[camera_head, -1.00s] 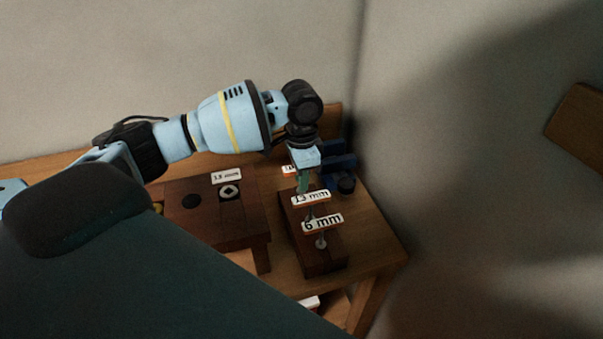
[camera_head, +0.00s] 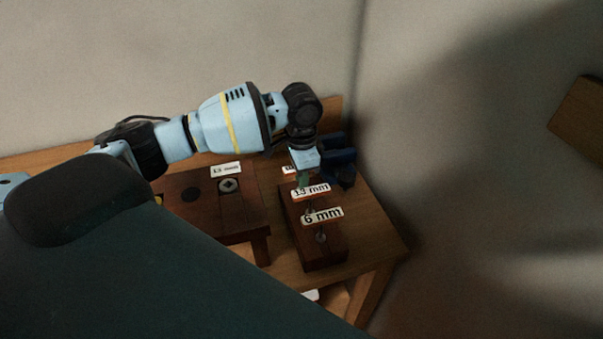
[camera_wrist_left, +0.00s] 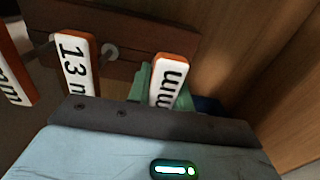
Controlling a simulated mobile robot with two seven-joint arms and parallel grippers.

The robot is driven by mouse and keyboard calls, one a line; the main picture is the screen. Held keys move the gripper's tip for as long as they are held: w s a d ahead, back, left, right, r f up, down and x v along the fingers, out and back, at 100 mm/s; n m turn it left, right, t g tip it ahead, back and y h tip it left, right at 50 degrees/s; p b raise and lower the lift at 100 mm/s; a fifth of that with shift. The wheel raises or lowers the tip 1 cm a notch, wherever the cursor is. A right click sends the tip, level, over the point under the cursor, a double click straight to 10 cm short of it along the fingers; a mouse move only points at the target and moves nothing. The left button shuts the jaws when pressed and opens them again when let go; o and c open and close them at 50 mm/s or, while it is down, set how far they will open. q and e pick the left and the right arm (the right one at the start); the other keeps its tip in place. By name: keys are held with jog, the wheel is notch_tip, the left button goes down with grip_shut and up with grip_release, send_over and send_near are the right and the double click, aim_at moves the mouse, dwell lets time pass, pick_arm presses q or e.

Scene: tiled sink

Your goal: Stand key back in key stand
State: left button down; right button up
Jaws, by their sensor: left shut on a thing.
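The key stand (camera_head: 327,252) is a long dark brown block near the right end of the wooden table. Keys with white tags stand along it: the 6 mm key (camera_head: 322,215) at the near end and the 13 mm key (camera_head: 311,191) behind it. My left gripper (camera_head: 303,180) is over the far end of the stand, its green fingers shut on a key. In the left wrist view that held key's orange-edged tag (camera_wrist_left: 170,82) shows between the fingers, with "mm" readable and its number hidden. I cannot tell whether its lower end is in the stand.
A dark brown raised block (camera_head: 210,215) with a round hole, a bolt and a white label stands left of the key stand. A dark blue object (camera_head: 340,165) is right beside the gripper. Walls close off the table's back and right.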

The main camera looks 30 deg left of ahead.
pick_arm(q)
jog(key=shift+f, duration=0.2)
jog(key=c, duration=1.2)
grip_release()
jog(key=shift+o, duration=0.2)
jog(key=shift+r, duration=0.1)
notch_tip(320, 180, up, 8)
jog(key=shift+f, duration=0.2)
